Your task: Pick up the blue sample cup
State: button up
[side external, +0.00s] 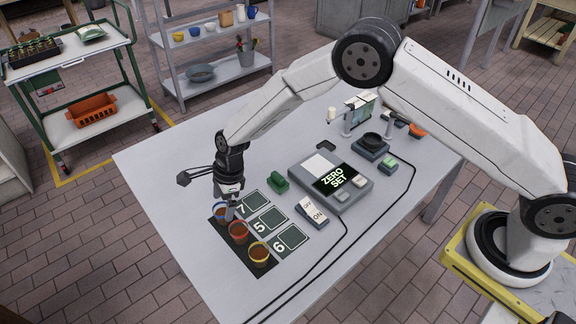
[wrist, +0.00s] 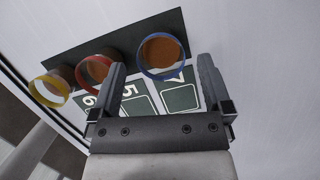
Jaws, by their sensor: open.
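The blue sample cup (side external: 221,212) stands on a black mat (side external: 266,272) at the mat's far end, partly hidden behind my gripper in the side view. In the wrist view the blue-rimmed cup (wrist: 162,55) has brown contents and lies ahead of the gap between my fingers. My gripper (wrist: 160,80) is open and empty, its fingers pointing down close to the cup. In the side view my gripper (side external: 227,208) is right over the cup's place. I cannot tell whether the fingers touch it.
A red cup (side external: 238,232) and a yellow cup (side external: 259,254) stand in line beside the blue one. Numbered plates 7, 5 and 6 (side external: 268,222) lie beside the mat. A green block (side external: 278,184), an ON/OFF switch (side external: 311,212) and a ZERO SET device (side external: 331,182) are further right.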

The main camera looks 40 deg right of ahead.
jog(key=shift+x, duration=2.25)
jog(key=shift+w, duration=0.1)
jog(key=c, duration=1.3)
